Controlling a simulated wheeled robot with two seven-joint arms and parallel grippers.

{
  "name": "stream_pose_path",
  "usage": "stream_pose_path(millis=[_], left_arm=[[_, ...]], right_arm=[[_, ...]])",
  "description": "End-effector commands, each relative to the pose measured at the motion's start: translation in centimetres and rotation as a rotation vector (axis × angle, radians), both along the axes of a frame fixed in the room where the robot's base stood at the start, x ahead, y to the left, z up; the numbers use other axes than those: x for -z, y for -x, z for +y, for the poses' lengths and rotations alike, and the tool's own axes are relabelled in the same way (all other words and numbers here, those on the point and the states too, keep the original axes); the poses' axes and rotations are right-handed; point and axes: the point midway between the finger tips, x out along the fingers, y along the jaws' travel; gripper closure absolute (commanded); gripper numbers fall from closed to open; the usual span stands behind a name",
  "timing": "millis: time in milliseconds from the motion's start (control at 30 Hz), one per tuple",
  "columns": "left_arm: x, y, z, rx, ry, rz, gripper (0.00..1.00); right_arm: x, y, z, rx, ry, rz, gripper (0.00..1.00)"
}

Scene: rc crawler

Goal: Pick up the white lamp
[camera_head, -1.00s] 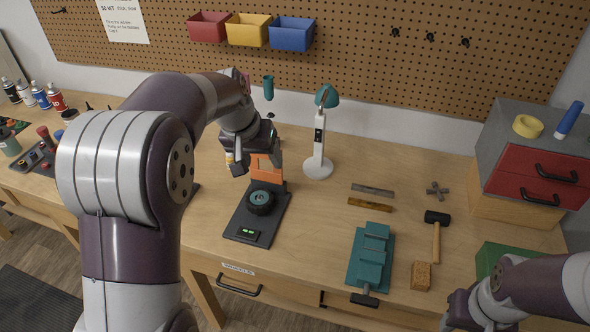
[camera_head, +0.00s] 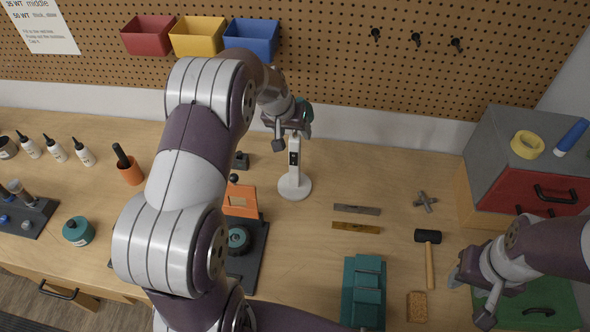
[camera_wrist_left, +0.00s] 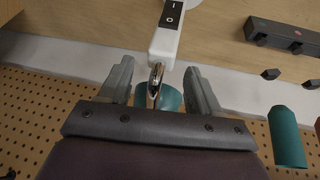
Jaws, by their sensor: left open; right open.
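The white lamp stands upright on the workbench, its round base (camera_head: 295,187) and post (camera_head: 294,158) in clear view. Its teal head (camera_head: 306,111) is partly hidden behind my left gripper (camera_head: 291,133). My left gripper is open at the upper end of the post. In the left wrist view, the white post (camera_wrist_left: 166,38) comes down from the top, and its metal joint lies between the spread fingers (camera_wrist_left: 160,84). The teal head shows just behind the joint. I cannot tell whether a finger touches the lamp. My right gripper (camera_head: 470,294) is open and empty at the lower right.
An orange and black stand (camera_head: 240,203) is left of the lamp, partly behind my left arm. Metal strips (camera_head: 356,209), a mallet (camera_head: 428,237) and a teal vise (camera_head: 363,292) lie to the right. A pegboard with bins (camera_head: 197,37) rises behind.

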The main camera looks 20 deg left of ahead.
Motion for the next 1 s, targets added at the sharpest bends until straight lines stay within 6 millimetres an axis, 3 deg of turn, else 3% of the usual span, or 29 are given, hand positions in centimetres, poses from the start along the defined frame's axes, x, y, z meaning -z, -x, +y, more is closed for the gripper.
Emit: stream_pose_path(millis=[33,67,233,733,1000], left_arm=[[0.0,0.0,0.0,0.000,0.000,0.000,0.37],[0.0,0.0,0.0,0.000,0.000,0.000,0.43],[0.0,0.0,0.0,0.000,0.000,0.000,0.99],[-0.3,0.0,0.0,0.000,0.000,-0.002,1.00],[-2.1,-0.1,0.0,0.000,-0.001,-0.005,1.00]], right_arm=[[0.1,0.0,0.0,0.000,0.000,0.000,0.57],[0.1,0.0,0.0,0.000,0.000,0.000,0.57],[0.0,0.0,0.0,0.000,0.000,0.000,0.57],[0.2,0.0,0.0,0.000,0.000,0.000,0.57],[1.1,0.0,0.0,0.000,0.000,0.000,0.57]])
